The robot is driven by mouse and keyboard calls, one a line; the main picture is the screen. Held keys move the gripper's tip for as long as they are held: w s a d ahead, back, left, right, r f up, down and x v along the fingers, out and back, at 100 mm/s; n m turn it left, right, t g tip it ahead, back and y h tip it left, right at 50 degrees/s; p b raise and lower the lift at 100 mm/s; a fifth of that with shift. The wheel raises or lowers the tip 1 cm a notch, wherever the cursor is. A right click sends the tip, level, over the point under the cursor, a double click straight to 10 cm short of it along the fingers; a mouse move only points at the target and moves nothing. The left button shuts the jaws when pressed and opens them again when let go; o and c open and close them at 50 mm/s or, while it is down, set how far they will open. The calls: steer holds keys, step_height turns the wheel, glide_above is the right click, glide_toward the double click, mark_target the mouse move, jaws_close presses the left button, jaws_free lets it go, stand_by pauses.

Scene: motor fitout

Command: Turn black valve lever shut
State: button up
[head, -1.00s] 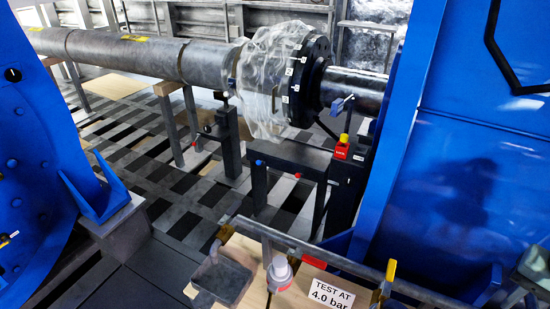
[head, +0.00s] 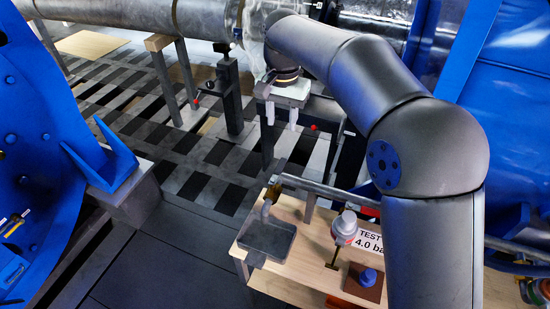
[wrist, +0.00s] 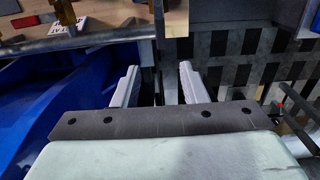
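I cannot clearly pick out the black valve lever. A dark, thin T-shaped piece (head: 334,257) stands on the wooden bench below a grey-white round fitting (head: 345,226); I cannot tell whether it is the lever. A brass fitting (head: 274,191) sits at the left end of the bench pipe. My gripper (head: 281,115) is open and empty, fingers pointing down, above and beyond the bench's back edge. In the wrist view my two pale fingers (wrist: 158,80) are apart with nothing between them. My arm hides the right part of the bench.
The wooden bench (head: 300,284) carries a grey tray (head: 267,240), a "TEST AT 4.0 bar" sign (head: 370,241) and a blue knob (head: 368,277). A pipe (head: 325,190) runs along its back. Blue housings stand left and right. A large shaft (head: 205,18) lies behind.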

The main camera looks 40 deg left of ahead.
mark_target(281, 165)
step_height(281, 165, down, 15)
steer(key=shift+r+p, duration=0.15)
steer(key=shift+p, duration=0.9)
jaws_close()
